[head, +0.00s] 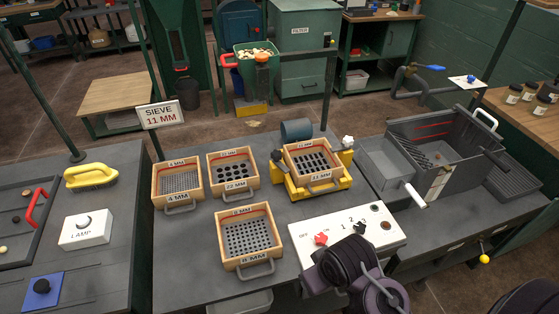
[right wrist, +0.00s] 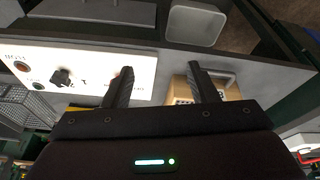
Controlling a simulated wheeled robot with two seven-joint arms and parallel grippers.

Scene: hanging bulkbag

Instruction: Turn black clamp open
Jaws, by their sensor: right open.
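The black clamp (head: 278,156) appears as a small dark knob at the left side of the yellow sieve shaker (head: 290,187). Its exact setting is too small to tell. A wooden sieve labelled 11 MM (head: 325,176) sits in the shaker, and a white knob (head: 348,142) stands at the shaker's right back corner. My right arm reaches in at the bottom of the head view, in front of the switch panel (head: 378,236). My right gripper (right wrist: 160,68) is open and empty in the right wrist view, its fingers apart over the bench edge. My left gripper is not in view.
Loose wooden sieves lie on the bench: 4 MM (head: 177,167), 22 MM (head: 233,155) and 8 MM (head: 241,212). A sign (head: 160,114) reads SIEVE 11 MM. A grey metal box (head: 404,140) with a white handle stands right. Grey bench top is free between sieves and shaker.

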